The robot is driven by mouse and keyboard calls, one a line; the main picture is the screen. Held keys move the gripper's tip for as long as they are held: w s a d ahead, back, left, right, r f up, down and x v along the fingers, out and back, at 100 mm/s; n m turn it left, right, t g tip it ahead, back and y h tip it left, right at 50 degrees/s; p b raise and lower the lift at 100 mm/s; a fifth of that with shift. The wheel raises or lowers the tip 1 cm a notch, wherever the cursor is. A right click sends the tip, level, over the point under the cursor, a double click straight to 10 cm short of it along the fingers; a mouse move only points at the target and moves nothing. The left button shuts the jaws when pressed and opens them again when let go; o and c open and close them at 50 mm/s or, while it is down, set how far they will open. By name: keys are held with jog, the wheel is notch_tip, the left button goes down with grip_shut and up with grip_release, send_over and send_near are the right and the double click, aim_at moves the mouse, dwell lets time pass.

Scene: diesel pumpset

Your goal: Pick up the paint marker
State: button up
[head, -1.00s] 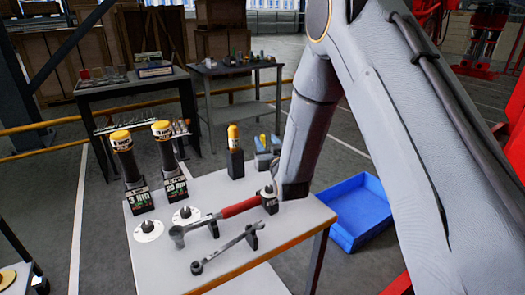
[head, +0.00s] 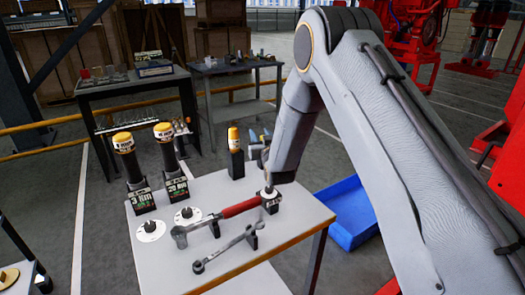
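A yellow-topped upright piece (head: 234,138), which looks like the paint marker, stands in a black block holder (head: 236,163) at the back of the near table. My arm reaches down from the upper right over the table's back right part. My gripper (head: 258,152) shows only as a small grey part at the left of the arm's end, just right of the black holder and apart from the marker. Its fingers are not clear, so I cannot tell if it is open or shut. The marker stays in its holder.
The near table (head: 165,262) holds a red-handled torque wrench (head: 240,207), a spanner (head: 225,250) and two yellow-capped black tools (head: 127,160) in stands. Behind my arm are partly hidden blue pieces (head: 253,137). A blue bin (head: 350,225) lies on the floor at right.

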grip_shut()
notch_tip(320, 180, up, 10)
jog(key=b, duration=0.1)
dwell(0.7)
